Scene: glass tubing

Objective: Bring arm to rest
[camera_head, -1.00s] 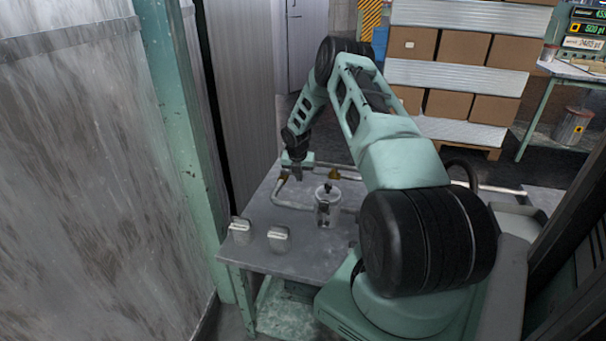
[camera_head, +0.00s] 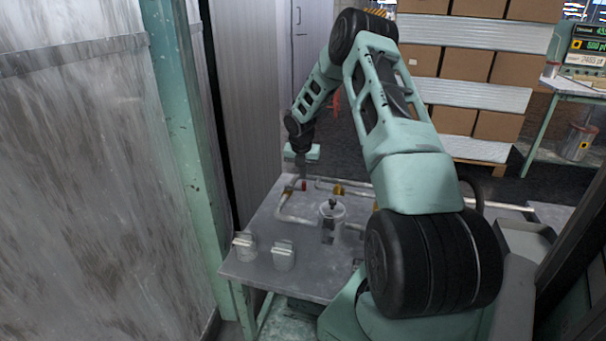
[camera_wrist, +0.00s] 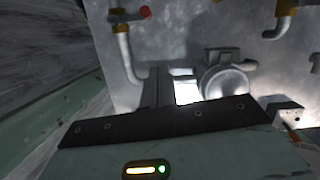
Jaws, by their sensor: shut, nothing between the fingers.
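My arm reaches from the right over a grey table (camera_head: 262,262). My gripper (camera_head: 303,174) is at its far end, pointing down, shut and empty above the left part of the tubing (camera_head: 290,208). In the wrist view my gripper (camera_wrist: 160,88) shows as a dark upright shape with nothing held. A small red part (camera_head: 304,185) sits on the tubing just below the gripper. It shows as a red knob in the wrist view (camera_wrist: 144,12).
Two small grey-topped containers (camera_head: 244,247) (camera_head: 283,256) stand at the table's near left. A green post (camera_head: 178,120) and a streaked panel (camera_head: 80,170) rise at the left. Stacked boxes (camera_head: 470,65) stand behind. Brass fittings (camera_head: 338,188) sit on the tubing.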

